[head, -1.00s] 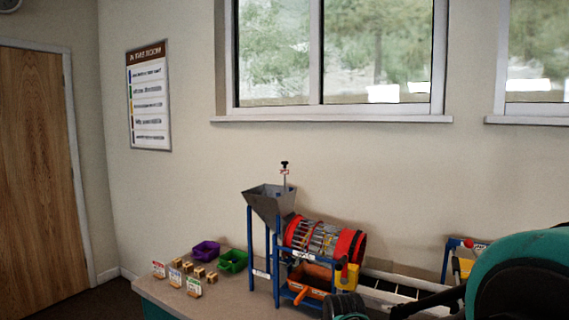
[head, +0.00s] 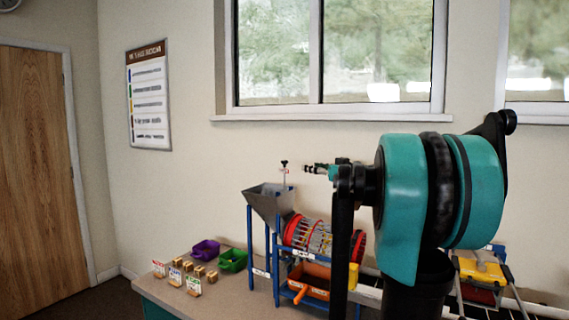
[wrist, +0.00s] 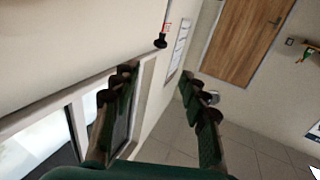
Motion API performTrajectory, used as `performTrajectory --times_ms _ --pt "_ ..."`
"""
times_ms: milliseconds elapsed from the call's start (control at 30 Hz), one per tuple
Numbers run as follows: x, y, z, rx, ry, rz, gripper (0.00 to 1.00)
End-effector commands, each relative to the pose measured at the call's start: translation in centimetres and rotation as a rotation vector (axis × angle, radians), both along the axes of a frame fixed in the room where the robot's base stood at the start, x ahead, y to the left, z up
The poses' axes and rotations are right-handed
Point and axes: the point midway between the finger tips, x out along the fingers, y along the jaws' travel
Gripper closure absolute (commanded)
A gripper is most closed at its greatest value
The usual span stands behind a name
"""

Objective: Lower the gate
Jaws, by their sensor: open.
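The gate's handle is a black knob (head: 284,163) on a thin upright rod with a small red-and-white tag, above the grey hopper (head: 268,203). The knob also shows in the wrist view (wrist: 160,42), beyond the fingertips and roughly between them. My gripper (head: 309,168) is just right of the knob in the head view, at nearly the same height, with a visible gap. In the wrist view my gripper (wrist: 158,82) is open, its two dark fingers spread with nothing between them. The gate plate itself is not clearly visible.
A red-ended drum (head: 318,236) on a blue frame stands beside the hopper, partly hidden by my arm. An orange tray (head: 308,280) sits below. Purple (head: 205,249) and green (head: 233,259) bins and small blocks stand left.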

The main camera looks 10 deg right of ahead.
Motion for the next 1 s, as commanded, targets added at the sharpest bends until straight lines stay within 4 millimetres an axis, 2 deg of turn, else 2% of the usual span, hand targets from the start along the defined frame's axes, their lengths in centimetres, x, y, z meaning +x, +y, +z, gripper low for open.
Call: performTrajectory --times_ms 167,800,1000 --pt "1.7 1.0 0.1 -0.001 -0.003 0.002 0.56" --pt "12.2 7.2 0.0 0.0 -0.001 0.004 0.56" --pt "14.3 8.4 0.0 0.0 -0.001 0.002 0.56"
